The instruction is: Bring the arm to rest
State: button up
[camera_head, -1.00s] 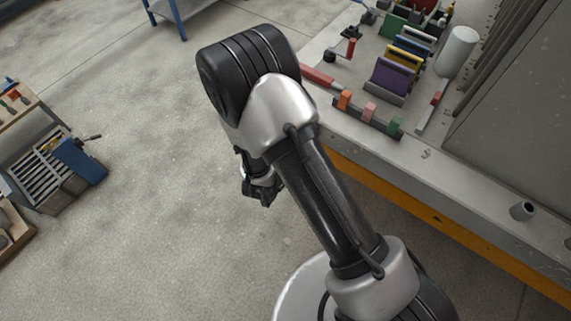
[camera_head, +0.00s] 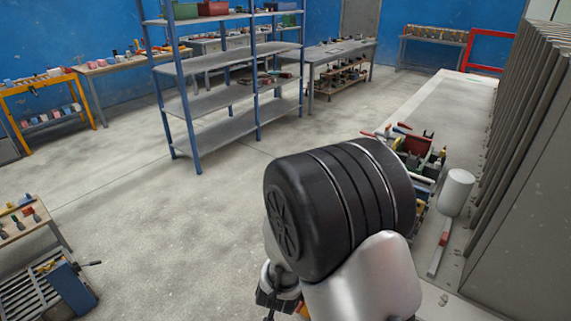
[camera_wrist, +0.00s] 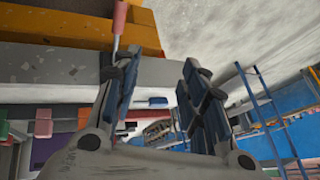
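My gripper (camera_wrist: 158,62) is open in the wrist view, its two dark fingers apart with nothing held between them. In the head view a small dark part of it (camera_head: 277,298) shows below the big black joint of my arm, near the bottom edge. The arm is bent, with the gripper hanging over the floor to the left of the long bench (camera_head: 432,110). My arm hides part of that bench.
A white cylinder (camera_head: 455,192) and a toolbox-like cluster (camera_head: 413,150) stand on the bench beside the tall grey panels (camera_head: 530,170). A blue shelf rack (camera_head: 225,95) stands further back.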

jog(key=s+d+r+n+g+y, duration=0.1)
jog(key=s+d+r+n, duration=0.15)
jog(key=r, duration=0.65)
jog(key=s+d+r+n+y, duration=0.15)
jog(key=s+r, duration=0.25)
jog(key=r, duration=0.6)
jog(key=s+d+r+h, duration=0.1)
jog(key=s+d+r, duration=0.1)
jog(key=s+d, duration=0.2)
jog(key=s+d+r+n, duration=0.1)
jog(key=s+d+r, duration=0.1)
jog(key=s, duration=0.6)
jog(key=s+d+r+n+g+h, duration=0.1)
jog(key=s+d+r, duration=0.2)
jog(key=s+d, duration=0.2)
jog(key=shift+s+d+h, duration=0.35)
jog(key=shift+s, duration=0.2)
